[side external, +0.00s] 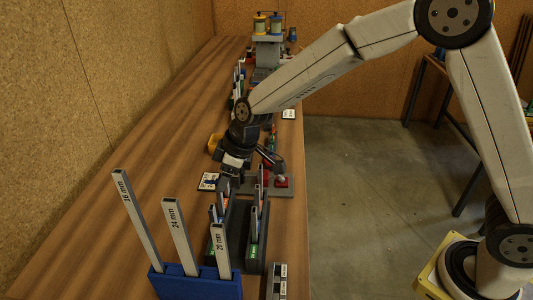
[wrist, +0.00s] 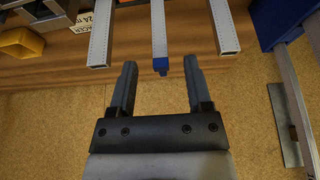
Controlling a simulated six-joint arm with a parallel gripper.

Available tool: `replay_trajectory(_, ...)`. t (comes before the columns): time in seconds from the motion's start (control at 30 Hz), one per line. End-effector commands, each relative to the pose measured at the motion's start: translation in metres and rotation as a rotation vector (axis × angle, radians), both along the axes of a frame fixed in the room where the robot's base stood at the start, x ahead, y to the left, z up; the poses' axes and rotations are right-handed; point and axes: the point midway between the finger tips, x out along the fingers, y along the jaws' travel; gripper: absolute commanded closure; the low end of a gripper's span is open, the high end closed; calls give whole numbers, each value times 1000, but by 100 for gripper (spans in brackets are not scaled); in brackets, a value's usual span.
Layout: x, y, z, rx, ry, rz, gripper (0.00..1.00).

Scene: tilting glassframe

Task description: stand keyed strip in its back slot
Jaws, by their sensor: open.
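In the wrist view, a light grey strip with a blue keyed end (wrist: 159,66) points toward my gripper (wrist: 160,72). My gripper is open, with one finger on each side of the line of this strip; I cannot tell whether the strip lies between the fingertips or beyond them. Plain grey strips flank it at left (wrist: 101,35) and right (wrist: 222,30). In the side view, my gripper (side external: 240,178) is low over the far end of a dark slotted rack (side external: 233,232) holding several upright strips. The keyed strip cannot be singled out there, and the back slot is not clear.
A yellow bin (wrist: 20,43) and a label card (side external: 208,181) lie nearby. A grey plate with red parts (side external: 281,182) is right of my gripper. The table's left side is clear.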

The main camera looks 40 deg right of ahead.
Motion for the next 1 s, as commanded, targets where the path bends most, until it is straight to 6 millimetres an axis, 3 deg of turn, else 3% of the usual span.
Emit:
replay_trajectory(0.33, -7, -7, 25, 0, 0, 1, 36)
replay_trajectory(1.0, -9, -10, 25, -1, 3, -8, 36)
